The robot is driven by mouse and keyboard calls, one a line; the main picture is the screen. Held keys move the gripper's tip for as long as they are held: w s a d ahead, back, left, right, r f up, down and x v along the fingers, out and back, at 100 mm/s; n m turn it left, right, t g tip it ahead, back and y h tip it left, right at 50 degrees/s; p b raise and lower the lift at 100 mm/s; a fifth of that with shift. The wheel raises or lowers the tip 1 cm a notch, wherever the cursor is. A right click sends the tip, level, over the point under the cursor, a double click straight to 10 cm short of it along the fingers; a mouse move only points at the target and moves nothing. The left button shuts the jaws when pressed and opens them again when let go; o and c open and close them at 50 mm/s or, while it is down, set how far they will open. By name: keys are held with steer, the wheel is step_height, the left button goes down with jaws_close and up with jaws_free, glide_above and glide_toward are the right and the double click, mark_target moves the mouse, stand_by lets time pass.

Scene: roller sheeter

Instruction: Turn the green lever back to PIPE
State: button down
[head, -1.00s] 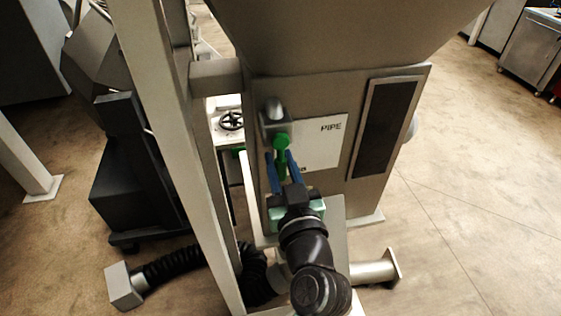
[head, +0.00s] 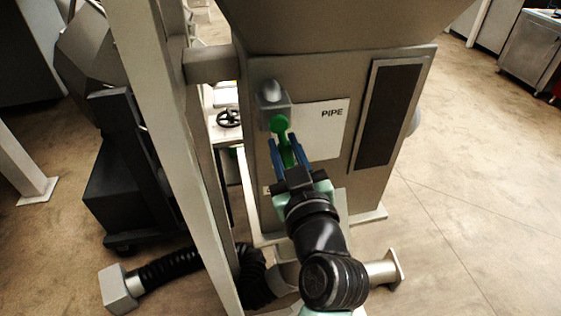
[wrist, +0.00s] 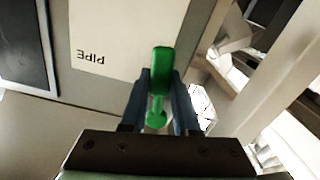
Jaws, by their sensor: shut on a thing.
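In the wrist view the green lever (wrist: 160,80) stands between the two fingers (wrist: 158,100). The lower part of the plate is partly hidden by my gripper.
A pale upright post (head: 180,150) stands close to the left of my arm. A dark panel (head: 389,113) is on the housing at the right. A black hose (head: 172,264) and a pipe stub (head: 385,270) are low down. Open floor lies to the right.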

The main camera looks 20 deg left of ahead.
steer(key=n+b, duration=0.1)
steer(key=b, duration=0.2)
steer(key=w+d+n+b, duration=0.1)
steer(key=n+b, duration=0.1)
steer(key=b, duration=0.1)
steer(key=shift+d+f+n, duration=0.1)
steer(key=shift+d+n, duration=0.15)
steer(key=shift+n, duration=0.05)
steer(key=shift+w+d+r+n+b, duration=0.3)
steer(key=shift+r+n+b, duration=0.55)
steer(key=shift+n+b, duration=1.2)
steer(key=shift+w+d+r+n+b, duration=0.15)
steer(key=shift+d+r+n+b, duration=0.2)
steer(key=shift+r+n+b, duration=1.1)
steer(key=shift+w+d+r+n+b, duration=0.2)
steer(key=shift+d+r+n+b, duration=0.15)
steer(key=shift+n+b, duration=2.25)
steer(key=c, duration=0.7)
jaws_free()
steer(key=shift+o, duration=0.2)
